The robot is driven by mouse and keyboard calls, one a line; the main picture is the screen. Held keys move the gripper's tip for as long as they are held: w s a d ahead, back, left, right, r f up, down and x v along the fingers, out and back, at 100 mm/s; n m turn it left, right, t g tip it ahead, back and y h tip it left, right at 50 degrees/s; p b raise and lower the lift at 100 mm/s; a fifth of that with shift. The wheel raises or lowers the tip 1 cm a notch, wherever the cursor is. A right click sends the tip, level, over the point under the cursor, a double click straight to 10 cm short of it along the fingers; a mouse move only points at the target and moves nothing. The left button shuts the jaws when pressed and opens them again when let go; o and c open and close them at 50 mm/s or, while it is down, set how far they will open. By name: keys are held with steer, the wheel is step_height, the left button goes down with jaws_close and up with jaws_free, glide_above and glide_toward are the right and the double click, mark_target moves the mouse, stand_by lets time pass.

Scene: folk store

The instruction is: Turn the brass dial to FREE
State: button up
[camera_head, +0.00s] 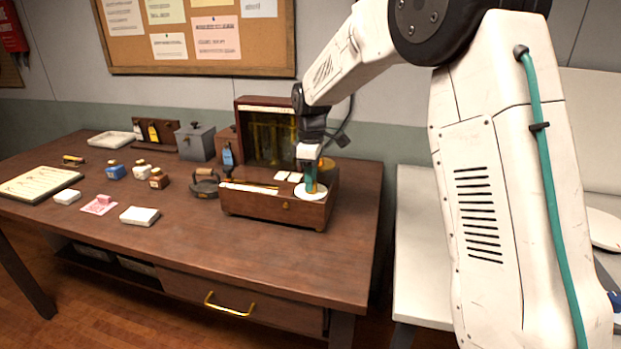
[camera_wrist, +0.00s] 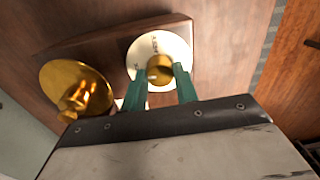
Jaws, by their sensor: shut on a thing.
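The brass dial (camera_wrist: 159,72) is a small round knob on a white disc (camera_wrist: 143,50) with dark lettering too small to read. The disc (camera_head: 309,194) also shows in the head view, on the right part of the wooden box's top. My gripper (camera_wrist: 166,77) points down at the dial, its two green fingers on either side of the knob and shut on it. In the head view my gripper (camera_head: 311,186) stands over the disc and hides the knob. I cannot tell which mark the dial points to.
A larger brass disc with a stem (camera_wrist: 88,86) lies beside the dial. Small bottles, a flat iron (camera_head: 205,186) and a grey box (camera_head: 195,142) stand left. The table's front right is clear.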

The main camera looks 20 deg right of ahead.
steer(key=m, duration=1.2)
steer(key=shift+s+t, duration=0.1)
steer(key=shift+t, duration=0.2)
steer(key=shift+m, duration=2.2)
steer(key=o, duration=1)
steer(key=shift+c, duration=0.2)
step_height(320, 180, up, 8)
steer(key=shift+s+d+f, duration=0.1)
steer(key=shift+d, duration=0.05)
